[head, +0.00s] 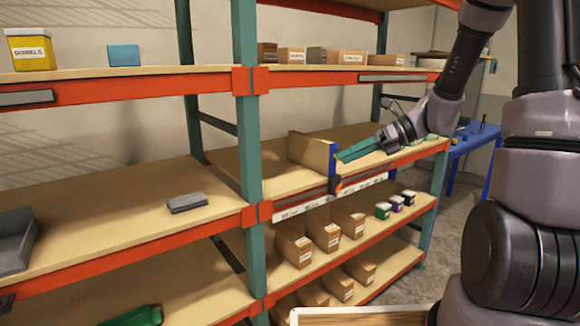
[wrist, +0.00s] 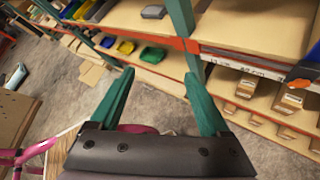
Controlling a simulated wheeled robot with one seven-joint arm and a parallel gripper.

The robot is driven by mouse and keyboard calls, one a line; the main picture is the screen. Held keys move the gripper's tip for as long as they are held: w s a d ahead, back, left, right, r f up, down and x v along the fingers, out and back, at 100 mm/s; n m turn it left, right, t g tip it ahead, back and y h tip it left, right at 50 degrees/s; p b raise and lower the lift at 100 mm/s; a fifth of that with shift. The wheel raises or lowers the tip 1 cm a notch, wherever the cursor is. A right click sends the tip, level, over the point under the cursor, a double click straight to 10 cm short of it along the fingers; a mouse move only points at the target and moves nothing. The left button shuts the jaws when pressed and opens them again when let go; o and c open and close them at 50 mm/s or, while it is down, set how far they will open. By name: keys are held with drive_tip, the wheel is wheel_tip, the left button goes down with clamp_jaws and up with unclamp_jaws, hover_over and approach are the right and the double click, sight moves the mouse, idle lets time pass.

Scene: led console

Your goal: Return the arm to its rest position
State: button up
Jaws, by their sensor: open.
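My gripper (head: 345,155) is stretched out at the middle shelf level of the rack in the head view. Its teal fingers point left, with their tips close to the upright blue strip (head: 333,160); I cannot tell whether they touch it. In the wrist view, the two teal fingers of my gripper (wrist: 160,74) are spread apart, with nothing between them. The wrist view looks past them to the floor and the shelves. My arm comes in from the right.
The shelving rack has teal posts (head: 248,150) and orange beams. A wooden divider (head: 308,151) stands behind the blue strip. Cardboard boxes (head: 294,249) stand on the lower shelf. A grey item (head: 187,202) lies on the middle shelf. A blue table (head: 474,142) stands beyond the rack.

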sight(340, 189)
drive_tip(key=s+d+r+n+t+h, duration=0.3)
drive_tip(key=s+d+r+n+h, duration=0.2)
drive_tip(key=s+r+n, duration=0.45)
drive_tip(key=s+d+r+n+t+h, duration=0.3)
drive_tip(key=s+d+r+n+h, duration=0.25)
drive_tip(key=n, duration=0.65)
drive_tip(key=w+d+f+n+t+h, duration=0.15)
drive_tip(key=w+f+n, duration=0.25)
drive_tip(key=w+f, duration=0.55)
drive_tip(key=w+d+f+n+t, duration=0.2)
drive_tip(key=w+f+n, duration=0.2)
drive_tip(key=w, duration=1.1)
drive_tip(key=w+a+f+n+t+y, duration=0.2)
drive_tip(key=a+f+n, duration=0.25)
drive_tip(key=f, duration=0.55)
drive_tip(key=w+a+f+n+t+y, duration=0.25)
drive_tip(key=f+n, duration=0.35)
drive_tip(key=f, duration=0.4)
drive_tip(key=shift+g, duration=0.4)
drive_tip(key=x, duration=1)
drive_tip(key=shift+s+a, duration=0.1)
drive_tip(key=shift+a, duration=0.05)
